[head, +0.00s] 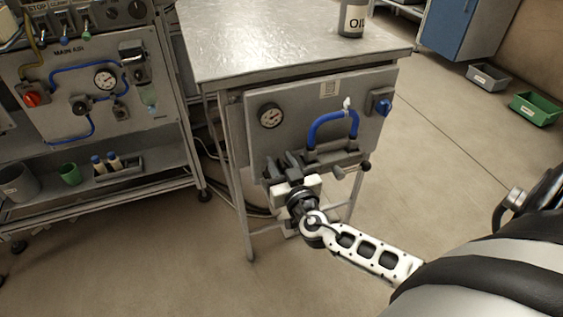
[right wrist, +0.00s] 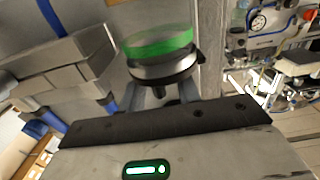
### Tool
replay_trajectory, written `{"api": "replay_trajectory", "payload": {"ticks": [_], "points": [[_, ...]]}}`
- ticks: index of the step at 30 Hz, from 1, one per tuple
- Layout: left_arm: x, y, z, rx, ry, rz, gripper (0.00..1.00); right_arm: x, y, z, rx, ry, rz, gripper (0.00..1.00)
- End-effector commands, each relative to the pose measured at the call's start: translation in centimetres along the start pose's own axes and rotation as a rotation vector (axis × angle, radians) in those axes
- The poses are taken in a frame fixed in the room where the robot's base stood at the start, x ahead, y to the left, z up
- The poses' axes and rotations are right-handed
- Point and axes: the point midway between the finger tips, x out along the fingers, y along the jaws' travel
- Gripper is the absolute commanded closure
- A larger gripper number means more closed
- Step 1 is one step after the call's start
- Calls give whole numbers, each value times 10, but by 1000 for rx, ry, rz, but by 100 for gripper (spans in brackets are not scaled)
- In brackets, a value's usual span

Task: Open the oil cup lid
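The oil cup (right wrist: 158,50) shows in the right wrist view, with green, see-through walls and a dark metal ring around its lower part. I cannot make out a separate lid on it. In the head view I cannot pick the cup out. My right gripper (head: 284,164) is at the lower left front of the grey panel (head: 290,100), with two dark, blocky shapes at its tip. In the right wrist view, grey blocks (right wrist: 58,66) stand left of the cup, and no finger clearly touches it. I cannot judge the finger gap. My left gripper is not in view.
The panel carries a gauge (head: 270,116), a blue hose (head: 332,125) and a blue knob (head: 381,104). A can marked OIL (head: 352,20) stands on the metal table (head: 280,45) above. A main air bench (head: 75,80) stands left.

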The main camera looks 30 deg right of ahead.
Motion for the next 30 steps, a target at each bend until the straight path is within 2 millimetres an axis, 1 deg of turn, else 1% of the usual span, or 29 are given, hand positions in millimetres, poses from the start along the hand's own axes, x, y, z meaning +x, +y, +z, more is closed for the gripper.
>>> {"api": "replay_trajectory", "payload": {"ticks": [4,5,6,8,9,20,26,30], "points": [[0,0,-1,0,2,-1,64,0,0,0,0,0,0,67],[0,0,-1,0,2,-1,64,0,0,0,0,0,0,70],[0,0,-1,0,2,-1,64,0,0,0,0,0,0,81],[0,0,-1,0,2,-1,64,0,0,0,0,0,0,98],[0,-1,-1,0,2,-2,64,0,0,0,0,0,0,100],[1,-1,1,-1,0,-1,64,-1,-1,-1,-32,1,-1,100],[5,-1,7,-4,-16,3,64,-1,-4,-5,-131,3,-1,100],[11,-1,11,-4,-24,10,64,-1,-8,-9,-242,3,-1,100]]}}
